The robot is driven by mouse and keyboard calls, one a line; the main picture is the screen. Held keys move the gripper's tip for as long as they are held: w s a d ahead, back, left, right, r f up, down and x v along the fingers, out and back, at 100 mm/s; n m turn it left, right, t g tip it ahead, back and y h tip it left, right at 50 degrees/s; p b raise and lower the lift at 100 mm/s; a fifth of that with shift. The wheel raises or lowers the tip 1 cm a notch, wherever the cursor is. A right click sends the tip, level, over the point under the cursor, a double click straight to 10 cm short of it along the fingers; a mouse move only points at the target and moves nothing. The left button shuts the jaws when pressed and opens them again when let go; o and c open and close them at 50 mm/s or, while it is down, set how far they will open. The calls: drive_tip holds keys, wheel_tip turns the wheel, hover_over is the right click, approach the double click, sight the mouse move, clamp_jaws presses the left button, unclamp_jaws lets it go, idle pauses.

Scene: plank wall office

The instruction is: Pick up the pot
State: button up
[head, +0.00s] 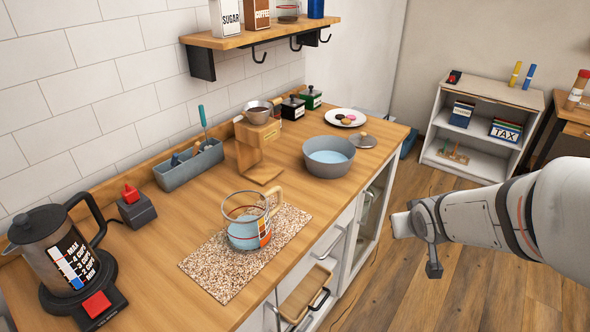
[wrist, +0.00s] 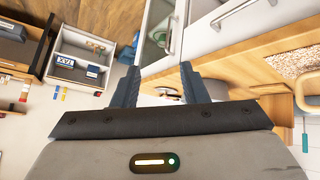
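A round grey pot (head: 328,158) with light blue liquid inside stands upright and open on the wooden counter, near its far end. A glass jug (head: 246,228) with a wooden handle and blue contents stands nearer, on a speckled mat (head: 205,268). My gripper (head: 414,246) is out over the floor, right of the counter and apart from both vessels. In the wrist view my gripper (wrist: 159,82) has its two fingers spread, with nothing held between them. The pot is not clearly identifiable there.
A wooden coffee stand (head: 258,158) is left of the pot, and a plate of sweets (head: 346,117) is behind it. A kettle (head: 62,255) stands front left. A drawer (head: 303,293) is open at the counter's front. A white shelf unit (head: 478,155) stands beyond clear floor.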

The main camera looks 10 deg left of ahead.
drive_tip(key=w+a+f+n+t+y, duration=0.2)
drive_tip(key=w+a+n+y, duration=0.1)
drive_tip(key=w+a, duration=0.3)
drive_tip(key=n+y+p, duration=0.1)
drive_tip(key=n+y, duration=0.3)
drive_tip(key=y, duration=0.5)
approach(282, 201)
drive_tip(key=shift+g, duration=0.3)
drive_tip(key=w+d, duration=0.5)
drive_tip(key=s+a+y, duration=0.1)
drive_tip(key=s+a+n+g+y, duration=0.1)
drive_tip(key=a, duration=0.1)
drive_tip(key=s+a+y, duration=0.1)
drive_tip(key=shift+a+f+n+y+p, duration=0.15)
drive_tip(key=shift+f+n+y+p, duration=0.15)
drive_tip(key=shift+f+p, duration=0.1)
drive_tip(key=shift+w+a+g, duration=0.15)
drive_tip(key=shift+a+g, duration=0.15)
drive_tip(key=shift+a, duration=0.05)
drive_tip(key=x, duration=0.2)
drive_tip(key=p+x, duration=0.1)
drive_tip(key=x, duration=0.1)
drive_tip(key=p+x, duration=0.1)
drive_tip(key=x, duration=0.2)
drive_tip(key=shift+f, duration=0.35)
drive_tip(key=shift+w, duration=0.1)
drive_tip(key=shift+d, duration=0.1)
drive_tip(key=shift+c, duration=0.3)
clamp_jaws()
